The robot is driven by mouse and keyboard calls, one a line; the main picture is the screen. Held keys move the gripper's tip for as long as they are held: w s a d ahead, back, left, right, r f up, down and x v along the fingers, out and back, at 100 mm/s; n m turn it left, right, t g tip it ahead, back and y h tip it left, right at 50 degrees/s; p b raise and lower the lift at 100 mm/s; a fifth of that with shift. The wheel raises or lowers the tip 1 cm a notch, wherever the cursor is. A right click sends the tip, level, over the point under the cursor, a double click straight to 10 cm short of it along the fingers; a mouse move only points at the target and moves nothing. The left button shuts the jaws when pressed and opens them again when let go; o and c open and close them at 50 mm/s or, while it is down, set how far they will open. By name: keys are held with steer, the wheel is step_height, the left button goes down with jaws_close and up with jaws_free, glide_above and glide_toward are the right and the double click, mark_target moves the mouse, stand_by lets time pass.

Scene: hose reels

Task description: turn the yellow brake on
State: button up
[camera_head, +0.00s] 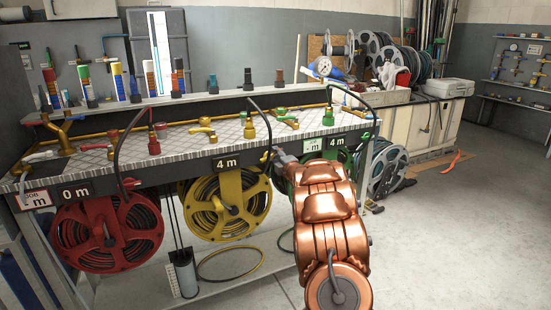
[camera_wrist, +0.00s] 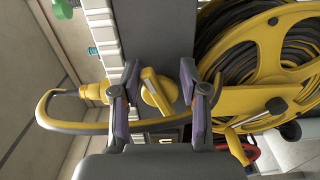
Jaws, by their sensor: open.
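The yellow reel (camera_head: 226,205) hangs under the bench's front panel, by a 4 m label; part of it fills the right of the wrist view (camera_wrist: 240,62). A small yellow lever (camera_wrist: 157,92), which looks like the yellow brake, sits on the grey front panel beside this reel. My gripper (camera_wrist: 157,90) is open, one finger on each side of the lever. I see no clear contact, and cannot tell whether the brake is on. In the head view, my arm reaches the panel at the yellow reel's right, and the fingertips are hard to make out.
A yellow coupling (camera_wrist: 94,92) and its hose loop (camera_wrist: 42,108) lie close to my gripper. A red reel (camera_head: 107,232) hangs at left; a green reel (camera_head: 284,180) is partly behind my arm. Valves and upright hoses crowd the metal bench top (camera_head: 180,143).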

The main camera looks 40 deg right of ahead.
steer(key=v, duration=1.2)
